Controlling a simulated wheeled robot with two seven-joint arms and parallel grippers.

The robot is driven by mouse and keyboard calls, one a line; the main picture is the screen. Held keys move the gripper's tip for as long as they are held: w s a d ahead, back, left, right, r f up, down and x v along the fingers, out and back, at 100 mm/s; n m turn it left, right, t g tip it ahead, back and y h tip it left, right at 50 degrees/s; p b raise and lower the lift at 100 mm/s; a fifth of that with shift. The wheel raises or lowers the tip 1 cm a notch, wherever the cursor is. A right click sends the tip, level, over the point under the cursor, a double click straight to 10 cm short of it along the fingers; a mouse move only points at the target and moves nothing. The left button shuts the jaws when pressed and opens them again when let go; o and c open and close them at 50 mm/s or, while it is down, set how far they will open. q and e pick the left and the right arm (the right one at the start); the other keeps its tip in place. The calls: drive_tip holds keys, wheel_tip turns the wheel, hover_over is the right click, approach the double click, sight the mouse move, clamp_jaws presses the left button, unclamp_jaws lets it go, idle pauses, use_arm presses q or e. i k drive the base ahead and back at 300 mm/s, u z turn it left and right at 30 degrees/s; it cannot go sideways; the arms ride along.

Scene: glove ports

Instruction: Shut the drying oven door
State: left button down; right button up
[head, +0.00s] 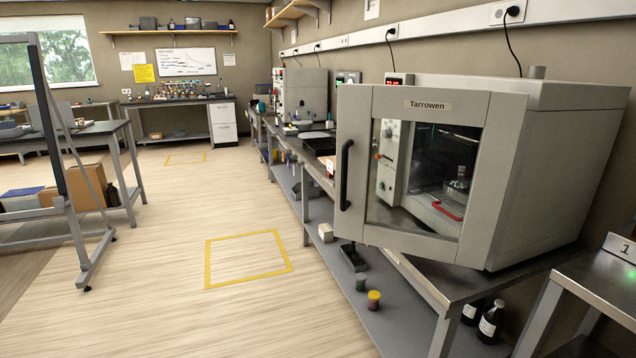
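The drying oven (570,150) is a large grey box on the bench at the right. Its door (355,110) has a "Tarrowen" label, a glass window (425,180) and a black vertical handle (345,175) on its left side. The door stands partly open, swung out toward the aisle, with its hinge side toward the near right. Through the window I see a pale panel with knobs and a red-edged item inside or behind. The gap at the door's far side is mostly hidden. Neither of my grippers is in view.
The floor in front of the bench is clear, with a yellow taped square (248,258). A grey metal frame (75,170) stands at the left. Small jars (373,300) sit on the lower shelf.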

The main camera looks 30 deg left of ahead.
sight(500, 115)
drive_tip(key=u, duration=0.35)
drive_tip(key=i, duration=0.95)
drive_tip(key=u, duration=0.15)
